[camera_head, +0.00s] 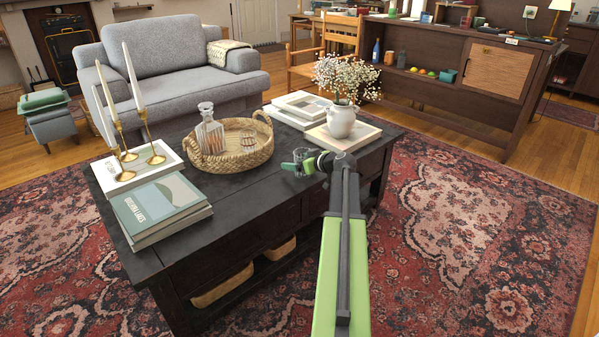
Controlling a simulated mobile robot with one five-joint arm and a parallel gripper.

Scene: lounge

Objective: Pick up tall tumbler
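A small clear glass (300,154), which looks like the tumbler, stands near the right front edge of the dark coffee table (262,197). It is partly hidden by my gripper (298,165). My gripper, with green finger parts, is at the end of my arm, low over the table edge and right at the glass in the picture. I cannot tell whether the fingers touch the glass or are around it. Another small clear glass (248,143) is in the woven tray (220,162) with a stoppered decanter (210,130).
A white vase of flowers (341,121) stands on a book just behind my gripper. Books (160,207) and brass candlesticks (150,145) fill the table's left side. A grey armchair (170,75) is behind; the patterned rug (470,225) to the right is clear.

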